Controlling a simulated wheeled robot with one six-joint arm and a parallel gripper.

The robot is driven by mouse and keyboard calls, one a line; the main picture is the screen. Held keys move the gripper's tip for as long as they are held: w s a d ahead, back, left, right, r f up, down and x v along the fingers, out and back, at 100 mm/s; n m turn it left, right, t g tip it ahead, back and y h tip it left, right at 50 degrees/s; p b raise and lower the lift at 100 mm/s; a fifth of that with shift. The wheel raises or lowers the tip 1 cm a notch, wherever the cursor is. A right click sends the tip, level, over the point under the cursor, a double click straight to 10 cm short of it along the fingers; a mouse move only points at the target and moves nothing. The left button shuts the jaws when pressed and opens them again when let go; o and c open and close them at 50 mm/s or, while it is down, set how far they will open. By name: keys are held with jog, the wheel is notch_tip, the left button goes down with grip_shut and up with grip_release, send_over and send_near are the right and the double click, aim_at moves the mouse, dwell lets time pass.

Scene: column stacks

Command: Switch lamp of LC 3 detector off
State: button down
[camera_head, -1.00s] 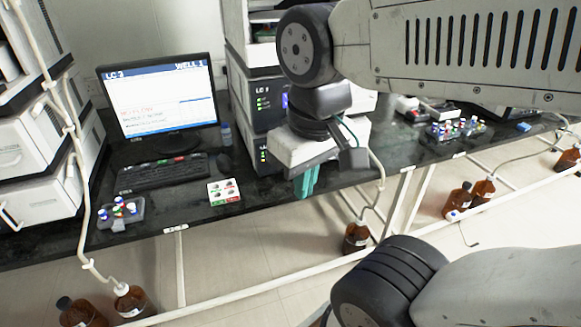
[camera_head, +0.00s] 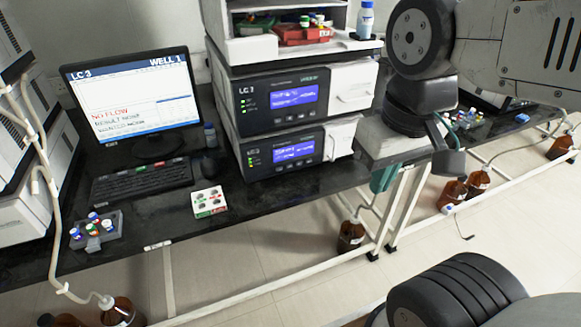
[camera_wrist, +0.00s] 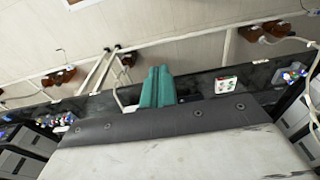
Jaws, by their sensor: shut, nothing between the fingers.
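The LC 3 stack stands in the middle of the head view. Its upper module (camera_head: 305,97) carries an "LC 3" label, a lit blue display (camera_head: 294,96) and small green lights at its left. A second module (camera_head: 292,150) below it also has a lit blue display and green lights. I cannot tell from the small lettering which one is the detector. My gripper (camera_head: 384,178) is to the right of the lower module, in front of the bench edge. Its green fingers, clear in the wrist view (camera_wrist: 158,86), are shut together and empty.
A monitor (camera_head: 134,101) reads "LC 3", "WELL 1" and "NO FLOW" in red. Brown bottles (camera_head: 351,236) stand on the floor.

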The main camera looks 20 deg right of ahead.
aim_at(279, 169)
jog(key=w+d+f+n+g+h, duration=0.2)
jog(key=w+d+f+n+h, duration=0.4)
jog(key=w+f+h, duration=0.55)
jog(key=w+a+f+n+t, duration=0.4)
jog(key=w+a+f+t, duration=0.1)
jog(key=w+f, duration=0.1)
jog(key=w+a+f+n+t, duration=0.5)
jog(key=w+f+t, duration=0.1)
jog(key=f, duration=0.3)
jog(key=shift+w+f+n+t+y, duration=0.3)
jog(key=shift+y, duration=0.15)
jog(key=shift+w, duration=4.4)
